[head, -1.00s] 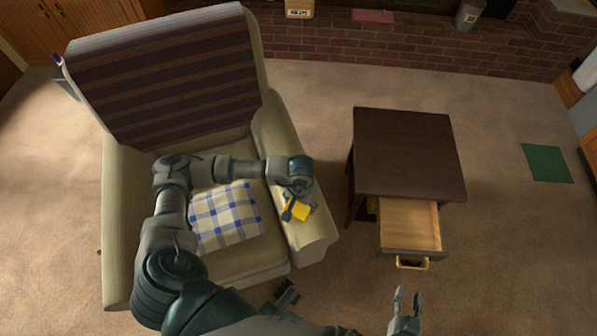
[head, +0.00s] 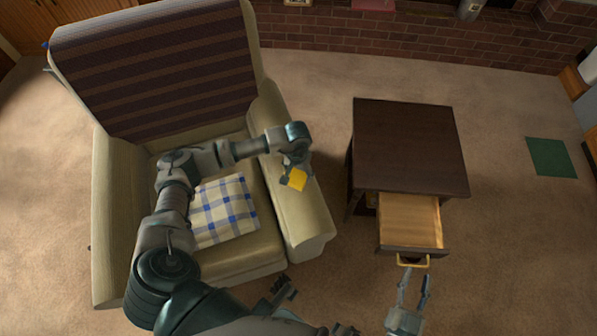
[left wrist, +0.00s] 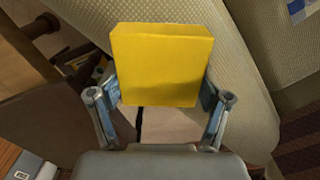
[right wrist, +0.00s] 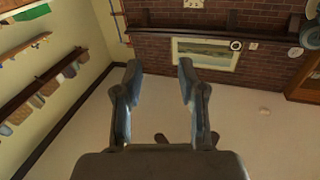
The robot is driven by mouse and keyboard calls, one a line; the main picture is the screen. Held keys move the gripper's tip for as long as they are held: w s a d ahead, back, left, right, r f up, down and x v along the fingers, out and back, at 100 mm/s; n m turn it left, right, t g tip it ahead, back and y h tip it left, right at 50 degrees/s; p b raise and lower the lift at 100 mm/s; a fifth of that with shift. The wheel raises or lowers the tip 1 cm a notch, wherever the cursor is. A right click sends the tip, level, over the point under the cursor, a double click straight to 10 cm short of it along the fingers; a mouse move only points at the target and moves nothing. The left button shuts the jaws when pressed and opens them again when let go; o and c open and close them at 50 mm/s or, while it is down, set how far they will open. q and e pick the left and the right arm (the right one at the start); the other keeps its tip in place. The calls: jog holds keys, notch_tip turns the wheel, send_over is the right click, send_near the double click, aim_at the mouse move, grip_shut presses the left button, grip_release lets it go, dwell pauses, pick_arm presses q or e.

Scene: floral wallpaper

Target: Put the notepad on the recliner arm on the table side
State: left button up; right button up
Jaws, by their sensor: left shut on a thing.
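The yellow notepad (head: 298,179) is in my left gripper (head: 291,172), over the recliner's arm on the table side (head: 303,217) in the head view. In the left wrist view the notepad (left wrist: 160,65) sits between both fingers, with the recliner arm's woven cover (left wrist: 240,110) behind it. I cannot tell whether the notepad touches the arm. The recliner (head: 240,262) is beige with a striped back cover. The dark side table (head: 408,150) stands to its right. My right gripper (head: 411,280) is open and empty, near the drawer handle; its spread fingers show in the right wrist view (right wrist: 160,80).
The table's drawer (head: 411,222) is pulled out and looks empty, with a yellow handle (head: 412,262). A blue-checked cushion (head: 222,210) lies on the seat. A green sheet (head: 550,157) lies on the carpet at right. Carpet is clear between recliner and table.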

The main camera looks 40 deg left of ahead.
pick_arm(q)
jog(key=shift+f, duration=0.1)
jog(key=o, duration=1.1)
jog(key=shift+d, duration=0.15)
jog(key=shift+o, duration=0.2)
